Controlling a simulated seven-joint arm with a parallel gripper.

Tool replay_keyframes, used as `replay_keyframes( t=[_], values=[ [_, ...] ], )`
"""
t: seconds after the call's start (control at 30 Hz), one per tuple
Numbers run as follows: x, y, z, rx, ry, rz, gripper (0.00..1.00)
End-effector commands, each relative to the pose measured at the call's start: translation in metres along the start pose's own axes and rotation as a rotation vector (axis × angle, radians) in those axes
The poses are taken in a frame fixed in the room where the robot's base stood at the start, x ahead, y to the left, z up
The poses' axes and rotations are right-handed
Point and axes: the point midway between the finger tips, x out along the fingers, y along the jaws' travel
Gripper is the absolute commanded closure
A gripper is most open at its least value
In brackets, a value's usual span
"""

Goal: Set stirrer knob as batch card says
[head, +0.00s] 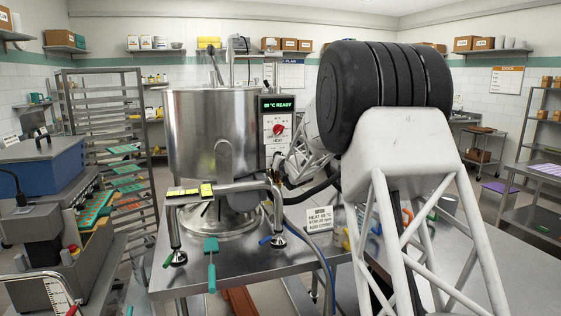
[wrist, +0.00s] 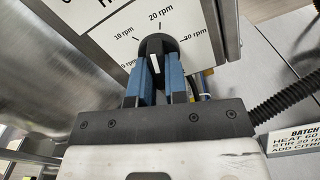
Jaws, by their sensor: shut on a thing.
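The stirrer knob (wrist: 157,45) is black and sits on a white dial plate (wrist: 118,32) marked 0, 10, 20 and 30 rpm. My gripper (wrist: 157,75) has its blue fingers on either side of the knob, shut on it. A short white mark shows on the knob between the fingers; which setting it points to is hard to tell. The batch card (head: 319,218) stands on the steel table and reads heat 60 °C, stir 20 rpm, add citric. Part of the card shows in the wrist view (wrist: 295,140). In the head view my gripper (head: 277,172) is at the panel's lower end.
The steel kettle (head: 205,130) stands left of the control panel, which has a red knob (head: 279,130) and a lit READY display (head: 277,104). A depositor frame with yellow blocks (head: 192,191) and a hose (head: 322,262) are in front. A black cable (wrist: 285,97) runs right of my gripper.

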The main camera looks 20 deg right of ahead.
Motion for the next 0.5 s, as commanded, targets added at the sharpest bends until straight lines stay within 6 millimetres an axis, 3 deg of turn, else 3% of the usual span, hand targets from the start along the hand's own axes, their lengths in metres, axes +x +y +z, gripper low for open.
replay_keyframes(
  t=[0.5],
  values=[
    [-0.0002,0.0009,-0.0004,0.216,0.0,0.0,1.0]
  ],
)
